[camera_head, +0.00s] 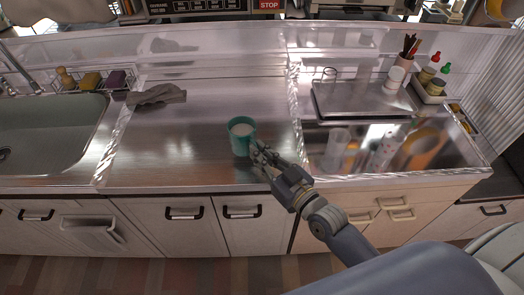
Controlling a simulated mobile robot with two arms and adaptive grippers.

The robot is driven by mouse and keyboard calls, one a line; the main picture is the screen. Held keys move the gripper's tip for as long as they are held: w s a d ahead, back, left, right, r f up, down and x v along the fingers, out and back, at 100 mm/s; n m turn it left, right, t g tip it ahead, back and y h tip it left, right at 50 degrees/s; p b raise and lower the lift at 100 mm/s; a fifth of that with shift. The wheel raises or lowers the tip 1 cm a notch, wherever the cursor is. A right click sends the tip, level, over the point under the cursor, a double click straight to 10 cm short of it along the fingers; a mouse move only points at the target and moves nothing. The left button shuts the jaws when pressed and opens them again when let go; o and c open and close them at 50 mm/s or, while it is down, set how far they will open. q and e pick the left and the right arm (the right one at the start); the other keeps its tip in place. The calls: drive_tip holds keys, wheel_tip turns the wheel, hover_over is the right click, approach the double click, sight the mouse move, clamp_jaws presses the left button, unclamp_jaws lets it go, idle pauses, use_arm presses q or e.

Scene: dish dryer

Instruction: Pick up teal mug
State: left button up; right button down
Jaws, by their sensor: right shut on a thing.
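The teal mug (240,140) is on or just above the steel counter, near the middle of the view, with its open top tilted toward the camera. My right gripper (259,150) reaches in from the lower right and is shut at the mug's right side, likely on its handle or rim. The fingers hide that part of the mug. I cannot tell whether the mug's base touches the counter. My left gripper is not in view.
A metal tray (360,98), bottles (429,68) and a utensil cup (404,60) stand at the right. The counter (190,140) around the mug is clear.

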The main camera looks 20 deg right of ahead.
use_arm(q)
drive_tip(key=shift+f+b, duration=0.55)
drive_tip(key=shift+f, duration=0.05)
use_arm(e)
drive_tip(key=s+a+r, duration=0.1)
drive_tip(key=s+a, duration=0.2)
drive_tip(key=s, duration=0.3)
drive_tip(key=s+a, duration=0.3)
drive_tip(key=s, duration=0.3)
drive_tip(key=shift+s+a+r, duration=0.35)
drive_tip(key=shift+r, duration=0.05)
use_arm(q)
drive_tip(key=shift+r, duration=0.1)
